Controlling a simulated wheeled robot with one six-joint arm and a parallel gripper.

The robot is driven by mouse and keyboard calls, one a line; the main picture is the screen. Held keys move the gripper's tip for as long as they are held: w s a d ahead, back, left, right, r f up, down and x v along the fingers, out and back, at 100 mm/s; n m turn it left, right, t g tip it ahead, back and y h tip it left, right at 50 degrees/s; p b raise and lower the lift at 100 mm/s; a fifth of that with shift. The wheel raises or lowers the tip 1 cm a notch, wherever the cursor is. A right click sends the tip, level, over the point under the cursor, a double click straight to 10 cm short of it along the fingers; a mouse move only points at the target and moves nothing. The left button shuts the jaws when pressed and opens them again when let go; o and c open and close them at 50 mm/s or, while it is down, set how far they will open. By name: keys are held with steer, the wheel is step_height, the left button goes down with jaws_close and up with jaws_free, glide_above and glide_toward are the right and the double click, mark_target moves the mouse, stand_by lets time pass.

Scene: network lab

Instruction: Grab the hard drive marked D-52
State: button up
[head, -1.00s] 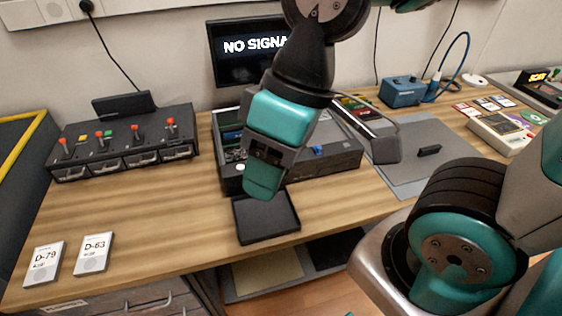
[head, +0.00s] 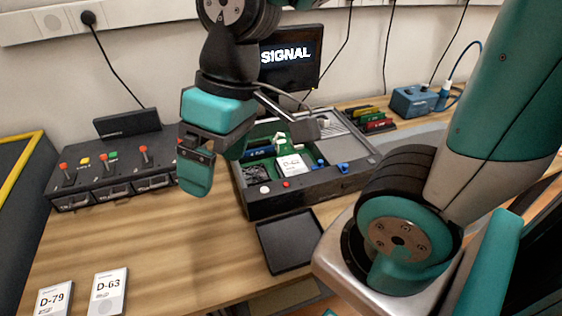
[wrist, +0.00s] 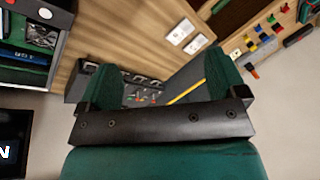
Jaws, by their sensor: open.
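A white hard drive (head: 292,166) lies inside the open dark equipment case (head: 300,196); its label starts with D, but the number is too small to read surely. Two white drives stand out on the table at front left, marked D-79 (head: 54,300) and D-63 (head: 107,292). Two white drives also show in the wrist view (wrist: 181,31), their labels unreadable there. My gripper (head: 196,172) is open and empty, above the table left of the case. In the wrist view, its two green fingers (wrist: 168,86) are spread wide with nothing between them.
A black tray (head: 289,243) lies in front of the case. A dark switch box (head: 110,177) with red-tipped levers stands at left, and a monitor (head: 292,58) behind the case. A blue box (head: 413,101) is at the back right. Bare table lies between the two marked drives and the tray.

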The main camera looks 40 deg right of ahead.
steer(key=shift+o, duration=0.5)
steer(key=w+d+f+m+h+b, duration=0.1)
steer(key=w+d+f+m, duration=0.3)
steer(key=w+d, duration=0.5)
steer(key=shift+w+d+m+h+b, duration=0.3)
steer(key=shift+w+d+m+h, duration=0.1)
steer(key=shift+d, duration=0.5)
steer(key=m+h+b, duration=0.2)
steer(key=m, duration=0.4)
glide_above(292, 165)
step_height(292, 165, down, 17)
steer(key=shift+a+r, duration=0.1)
steer(key=shift+f+p, duration=0.4)
steer(key=shift+f, duration=2.7)
steer(key=shift+c, duration=0.5)
steer(key=c, duration=1)
steer(key=shift+o, duration=0.2)
steer(key=shift+r, duration=0.1)
